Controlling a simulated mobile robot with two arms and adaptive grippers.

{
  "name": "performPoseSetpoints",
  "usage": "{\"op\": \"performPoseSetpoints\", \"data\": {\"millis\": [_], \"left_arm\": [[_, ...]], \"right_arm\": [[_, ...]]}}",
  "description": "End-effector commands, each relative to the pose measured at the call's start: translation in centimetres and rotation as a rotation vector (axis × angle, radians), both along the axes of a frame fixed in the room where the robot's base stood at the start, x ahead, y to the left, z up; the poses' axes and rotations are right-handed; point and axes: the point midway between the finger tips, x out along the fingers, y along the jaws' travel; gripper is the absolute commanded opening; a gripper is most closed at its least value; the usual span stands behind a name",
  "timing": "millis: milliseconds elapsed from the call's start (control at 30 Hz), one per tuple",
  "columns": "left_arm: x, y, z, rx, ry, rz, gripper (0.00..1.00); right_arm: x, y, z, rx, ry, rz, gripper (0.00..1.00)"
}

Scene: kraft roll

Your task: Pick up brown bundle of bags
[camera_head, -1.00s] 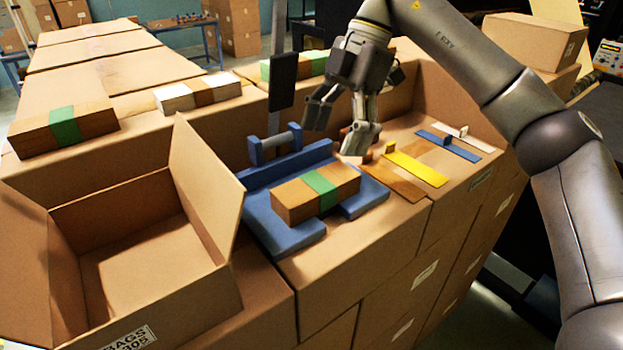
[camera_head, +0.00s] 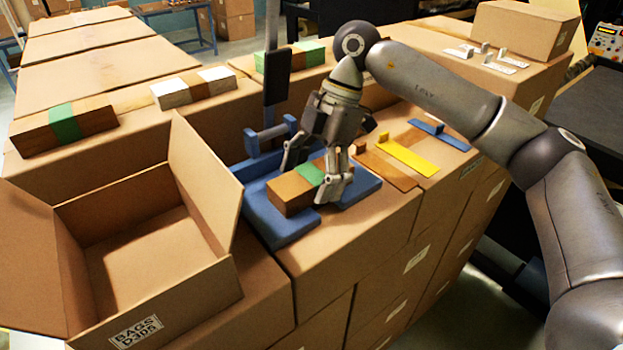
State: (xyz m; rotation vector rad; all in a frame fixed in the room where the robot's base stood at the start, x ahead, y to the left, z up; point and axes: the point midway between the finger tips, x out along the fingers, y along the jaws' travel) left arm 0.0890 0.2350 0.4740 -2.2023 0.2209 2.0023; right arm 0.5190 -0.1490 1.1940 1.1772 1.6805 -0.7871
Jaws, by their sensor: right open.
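The brown bundle of bags (camera_head: 291,194) with a green band lies flat on the blue platform (camera_head: 285,228). My right gripper (camera_head: 312,182) points down over the bundle, open, with one finger at its far side and the other at its near right side. The fingers cover part of the bundle's right half. I cannot tell whether they touch it. My left gripper is not in view.
An open empty carton (camera_head: 150,250) stands left of the platform. Another green-banded bundle (camera_head: 64,127) and a white bundle (camera_head: 197,88) lie behind it. A dark upright post (camera_head: 277,78) rises behind the platform. Yellow (camera_head: 409,158) and blue strips lie to the right.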

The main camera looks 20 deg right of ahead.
Motion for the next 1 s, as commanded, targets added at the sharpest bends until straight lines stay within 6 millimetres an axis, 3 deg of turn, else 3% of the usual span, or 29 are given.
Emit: {"op": "performPoseSetpoints", "data": {"millis": [67,433,767,1000], "left_arm": [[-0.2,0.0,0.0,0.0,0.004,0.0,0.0],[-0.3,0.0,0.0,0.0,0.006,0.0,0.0],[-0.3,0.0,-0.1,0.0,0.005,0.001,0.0],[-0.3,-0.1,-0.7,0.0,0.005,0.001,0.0]], "right_arm": [[0.0,0.0,0.0,0.0,0.0,0.0,0.72],[0.0,0.0,0.0,0.0,0.0,0.0,0.26],[0.1,0.0,0.4,0.001,-0.002,0.0,0.26],[0.1,0.0,2.3,0.001,-0.003,0.0,0.26]]}}
